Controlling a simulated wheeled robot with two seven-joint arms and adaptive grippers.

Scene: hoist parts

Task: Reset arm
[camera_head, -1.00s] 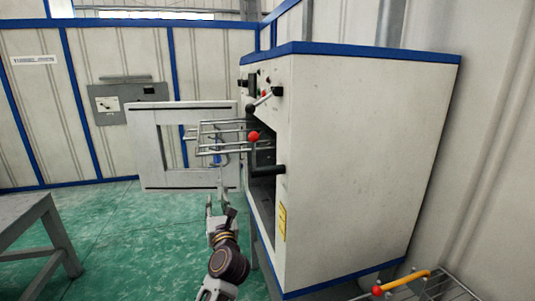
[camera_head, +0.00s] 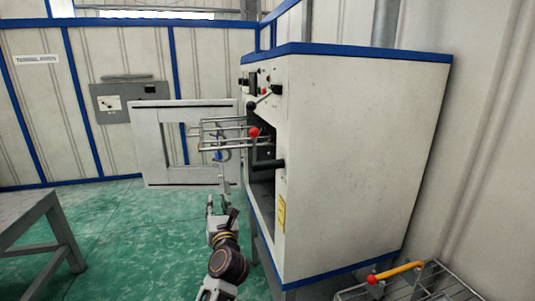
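My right gripper is not in view.
The white machine (camera_head: 345,165) with blue edges stands at the right. A red-knobbed lever (camera_head: 254,132) juts from its front. A grey table (camera_head: 30,215) is at the left. A wire cart (camera_head: 420,283) with an orange handle is at the lower right. Green floor (camera_head: 130,225) is clear between.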

